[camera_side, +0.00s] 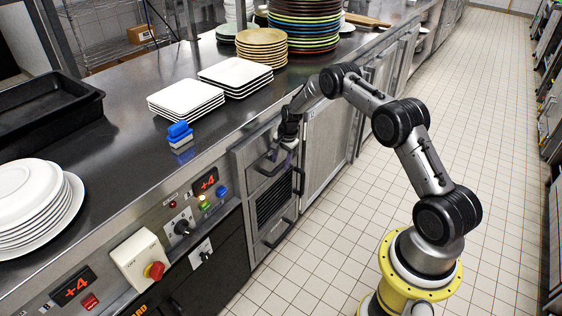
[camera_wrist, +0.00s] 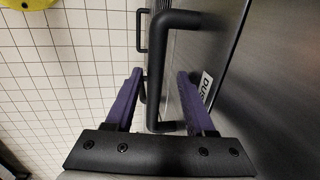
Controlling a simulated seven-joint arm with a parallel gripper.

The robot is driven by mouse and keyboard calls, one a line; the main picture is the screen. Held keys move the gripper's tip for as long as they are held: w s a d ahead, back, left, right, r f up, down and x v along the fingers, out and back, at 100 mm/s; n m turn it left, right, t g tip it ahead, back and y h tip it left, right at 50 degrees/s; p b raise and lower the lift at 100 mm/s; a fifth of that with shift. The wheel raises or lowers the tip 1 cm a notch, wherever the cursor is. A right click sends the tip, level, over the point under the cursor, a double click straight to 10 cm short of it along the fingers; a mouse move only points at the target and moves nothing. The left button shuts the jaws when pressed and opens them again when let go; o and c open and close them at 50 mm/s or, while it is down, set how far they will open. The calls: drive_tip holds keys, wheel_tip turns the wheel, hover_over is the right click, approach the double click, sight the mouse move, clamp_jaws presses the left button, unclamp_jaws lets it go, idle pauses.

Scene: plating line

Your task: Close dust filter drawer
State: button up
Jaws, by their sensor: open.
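The drawer front (camera_side: 250,157) is a steel panel in the counter's face, above a dark grille. Its black bar handle (camera_wrist: 155,75) runs between my fingers in the wrist view. A partly hidden label starting "DU" (camera_wrist: 206,84) is on the steel panel beside the right finger. My gripper (camera_wrist: 160,78) is open, with one purple finger on each side of the handle. In the side view my gripper (camera_side: 287,145) is at the drawer front and hides part of it. I cannot tell how far the drawer stands out, or whether a finger touches the handle.
A grille panel (camera_side: 273,199) with a lower handle (camera_side: 279,234) is below. A cabinet door (camera_side: 325,147) is to the right. Control knobs and a red stop button (camera_side: 155,270) are to the left. Plates (camera_side: 187,97) and a blue-topped block (camera_side: 180,133) stand on the counter. The tiled floor is clear.

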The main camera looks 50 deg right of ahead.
wheel_tip(320, 180, up, 14)
drive_tip(key=s, duration=0.2)
drive_tip(key=shift+s+f, duration=0.25)
drive_tip(key=shift+s, duration=0.05)
